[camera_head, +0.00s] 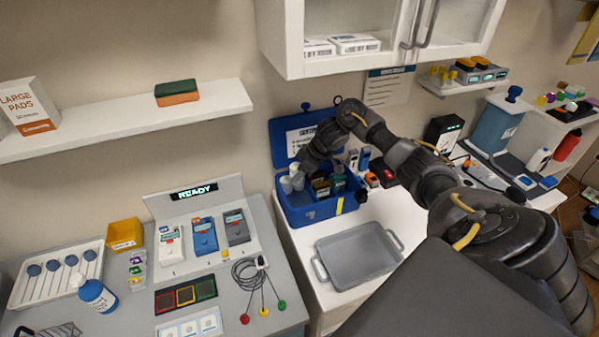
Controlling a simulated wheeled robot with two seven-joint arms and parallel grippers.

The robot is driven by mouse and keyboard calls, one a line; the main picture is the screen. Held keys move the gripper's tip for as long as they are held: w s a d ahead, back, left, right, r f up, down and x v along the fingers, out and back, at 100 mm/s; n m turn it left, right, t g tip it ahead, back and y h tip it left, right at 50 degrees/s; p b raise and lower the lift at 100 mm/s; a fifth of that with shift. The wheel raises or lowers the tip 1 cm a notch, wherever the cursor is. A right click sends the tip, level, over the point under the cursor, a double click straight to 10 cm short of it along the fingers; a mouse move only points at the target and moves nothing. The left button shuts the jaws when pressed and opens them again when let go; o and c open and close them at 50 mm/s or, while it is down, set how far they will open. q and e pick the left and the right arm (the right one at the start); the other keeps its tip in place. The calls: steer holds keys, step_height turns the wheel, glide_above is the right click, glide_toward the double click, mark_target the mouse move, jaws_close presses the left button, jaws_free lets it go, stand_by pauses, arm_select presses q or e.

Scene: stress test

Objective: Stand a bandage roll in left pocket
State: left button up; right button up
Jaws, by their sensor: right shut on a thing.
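An open blue case (303,213) with a raised lid stands on the white counter, and its inside is split into pockets. White bandage rolls (286,186) stand at the left end of the case. My right gripper (299,168) reaches down over this left end, pointing down and left. It is shut on a white bandage roll (297,179) right beside the other white one. The gripper partly hides the roll, and I cannot tell whether its base touches the pocket floor. Dark and green packs (338,183) fill pockets further right. My left gripper is out of view.
An empty grey tray (358,257) lies in front of the case. My right arm crosses the counter's right side. A white cabinet (365,62) hangs above. A grey bench with a device panel (203,225) and coiled leads (250,277) is at left.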

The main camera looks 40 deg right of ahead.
steer(key=shift+f+b, duration=0.7)
steer(key=shift+f, duration=0.15)
steer(key=shift+f+b, duration=0.3)
steer(key=shift+b, duration=0.05)
steer(key=shift+s+f+b, duration=0.1)
steer(key=shift+f+b, duration=0.45)
steer(key=shift+b, duration=0.15)
steer(key=shift+f, duration=0.65)
arm_select(q)
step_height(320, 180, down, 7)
steer(key=b, duration=0.2)
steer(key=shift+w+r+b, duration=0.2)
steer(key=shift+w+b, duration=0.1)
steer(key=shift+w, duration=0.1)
arm_select(e)
steer(key=shift+f, duration=2.5)
steer(key=o, duration=1)
steer(key=shift+r, duration=0.15)
